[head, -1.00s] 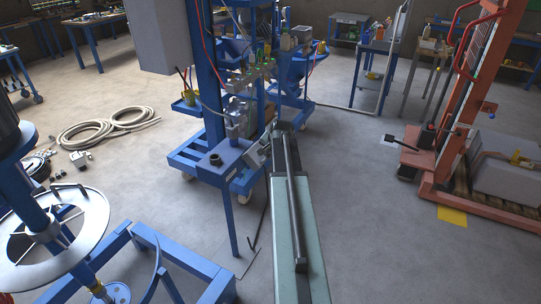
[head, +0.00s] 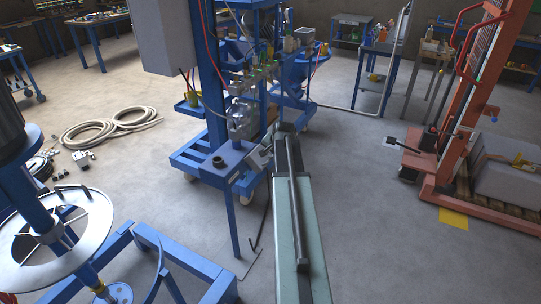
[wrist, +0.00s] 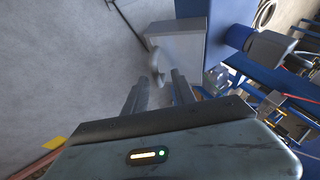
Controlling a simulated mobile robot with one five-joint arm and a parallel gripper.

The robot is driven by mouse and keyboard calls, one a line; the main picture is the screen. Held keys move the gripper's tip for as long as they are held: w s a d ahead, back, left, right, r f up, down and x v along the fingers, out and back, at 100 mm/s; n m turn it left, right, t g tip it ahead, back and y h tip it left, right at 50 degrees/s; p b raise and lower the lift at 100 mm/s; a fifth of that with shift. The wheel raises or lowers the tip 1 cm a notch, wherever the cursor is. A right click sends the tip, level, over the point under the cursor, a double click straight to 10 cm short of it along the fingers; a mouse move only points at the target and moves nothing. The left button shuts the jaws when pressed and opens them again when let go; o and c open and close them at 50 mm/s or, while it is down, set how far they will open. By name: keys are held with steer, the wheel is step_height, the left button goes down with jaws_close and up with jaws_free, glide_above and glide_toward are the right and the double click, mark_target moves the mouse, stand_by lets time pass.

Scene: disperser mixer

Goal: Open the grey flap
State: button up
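What looks like the grey flap (wrist: 176,48) is a light grey panel with a curved handle (wrist: 154,60), seen ahead of my gripper in the wrist view. In the head view a small grey panel, likely the same flap (head: 259,156), sits tilted at the edge of the blue stand (head: 224,168), just left of my arm's end. My gripper (wrist: 158,84) shows two dark fingers spread apart with nothing held between them. The handle lies just beyond the fingertips, apparently apart from them. In the head view my arm hides the fingers.
The blue mixer frame (head: 212,90) rises behind the stand. An orange lift (head: 462,130) stands at the right. Floor between my arm and the lift is clear.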

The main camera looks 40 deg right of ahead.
steer(key=p+v, duration=0.4)
steer(key=v, duration=0.2)
steer(key=shift+r, duration=0.15)
steer(key=shift+c, duration=0.3)
